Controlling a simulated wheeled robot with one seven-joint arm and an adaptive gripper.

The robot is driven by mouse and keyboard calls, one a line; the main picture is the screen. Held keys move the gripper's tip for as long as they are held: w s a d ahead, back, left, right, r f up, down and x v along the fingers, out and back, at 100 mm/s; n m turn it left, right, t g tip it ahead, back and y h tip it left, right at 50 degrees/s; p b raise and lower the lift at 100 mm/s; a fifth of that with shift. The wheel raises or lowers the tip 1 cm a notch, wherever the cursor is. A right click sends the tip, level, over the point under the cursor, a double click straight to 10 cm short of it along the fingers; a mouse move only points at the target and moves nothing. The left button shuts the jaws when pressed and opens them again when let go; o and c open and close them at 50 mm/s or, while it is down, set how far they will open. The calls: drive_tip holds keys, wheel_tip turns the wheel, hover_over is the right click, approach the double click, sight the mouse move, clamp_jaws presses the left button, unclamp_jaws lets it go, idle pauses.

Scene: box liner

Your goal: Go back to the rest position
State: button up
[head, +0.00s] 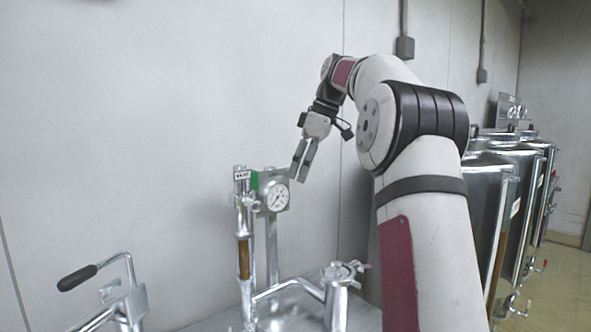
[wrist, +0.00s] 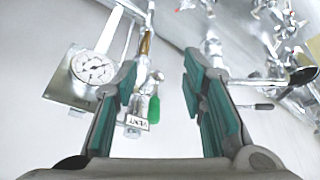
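My gripper (head: 303,160) hangs at the end of my raised arm, up and to the right of the pressure gauge (head: 277,197) in the head view. In the wrist view my gripper (wrist: 165,95) has its two green-padded fingers spread apart with nothing between them, so it is open and empty. The gauge also shows in the wrist view (wrist: 93,68), left of the fingers. A green handle (wrist: 154,109) and a tag reading VENT (wrist: 137,122) appear beyond the gap between the fingers, apart from them.
A vertical metal pipe with a sight tube (head: 244,255) stands left of the gauge. A black-handled lever (head: 78,278) is at the lower left. A pipe fitting (head: 338,275) stands on the metal surface in front. Large steel tanks (head: 485,200) line the right. The wall's left side is clear.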

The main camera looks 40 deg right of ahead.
drive_tip(key=s+a+m+h, duration=0.1)
drive_tip(key=s+a, duration=0.2)
drive_tip(key=a, duration=0.4)
drive_tip(key=s+a+f+m, duration=0.1)
drive_tip(key=s+a, duration=0.2)
drive_tip(key=a, duration=0.4)
drive_tip(key=s+a+m+h, duration=0.1)
drive_tip(key=s+a, duration=0.3)
drive_tip(key=a, duration=0.3)
drive_tip(key=s+a+f+m+t, duration=0.1)
drive_tip(key=s+a+f+m, duration=0.1)
drive_tip(key=s+a+f, duration=0.2)
drive_tip(key=s+a+f+m, duration=0.1)
drive_tip(key=s+a+f, duration=0.3)
drive_tip(key=s+f, duration=0.6)
drive_tip(key=s, duration=0.4)
drive_tip(key=shift+a+m+t, duration=0.2)
drive_tip(key=shift+m+t, duration=0.2)
